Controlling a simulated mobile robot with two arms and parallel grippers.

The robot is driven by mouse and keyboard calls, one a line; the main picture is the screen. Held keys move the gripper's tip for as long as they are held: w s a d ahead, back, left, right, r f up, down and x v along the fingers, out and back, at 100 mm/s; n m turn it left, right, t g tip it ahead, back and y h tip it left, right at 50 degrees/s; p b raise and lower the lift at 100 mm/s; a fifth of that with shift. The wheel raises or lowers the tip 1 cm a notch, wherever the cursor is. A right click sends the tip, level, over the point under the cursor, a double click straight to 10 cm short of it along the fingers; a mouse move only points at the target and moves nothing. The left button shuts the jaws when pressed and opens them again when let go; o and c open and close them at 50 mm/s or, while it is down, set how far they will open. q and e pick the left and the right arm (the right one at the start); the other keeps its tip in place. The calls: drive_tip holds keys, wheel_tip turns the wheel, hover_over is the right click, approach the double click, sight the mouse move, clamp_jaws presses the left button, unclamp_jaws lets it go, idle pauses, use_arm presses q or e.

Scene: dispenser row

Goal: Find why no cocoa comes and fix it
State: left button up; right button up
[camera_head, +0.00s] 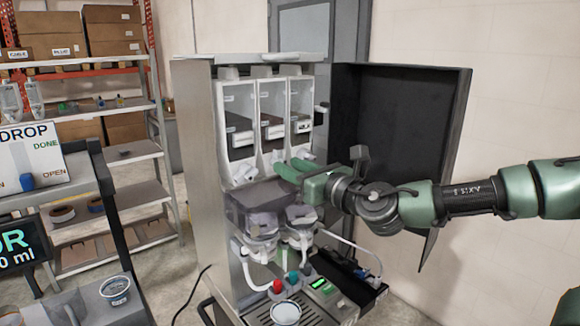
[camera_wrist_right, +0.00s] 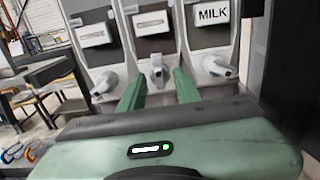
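The dispenser (camera_head: 205,190) stands with its dark door (camera_head: 400,130) swung open to the right. Three white canisters with dark windows stand inside, a left one (camera_head: 238,125), a middle one (camera_head: 271,125) and a right one (camera_head: 300,120); the right one reads MILK (camera_wrist_right: 212,14) in the right wrist view. Each has a white spout below. My right gripper (camera_head: 290,168) is in front of the spouts. In the wrist view its two green fingers (camera_wrist_right: 158,85) are spread, with the middle spout (camera_wrist_right: 156,72) between or just beyond them; contact cannot be told. My left gripper is out of view.
Below are clear mixing bowls (camera_head: 300,217) with white hoses, coloured knobs (camera_head: 292,278) and a small green display (camera_head: 321,283). A cup (camera_head: 285,312) stands on the drip tray. Shelves (camera_head: 135,153) stand behind left.

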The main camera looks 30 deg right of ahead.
drive_tip(key=shift+w+a, duration=0.1)
drive_tip(key=shift+w, duration=0.2)
clamp_jaws()
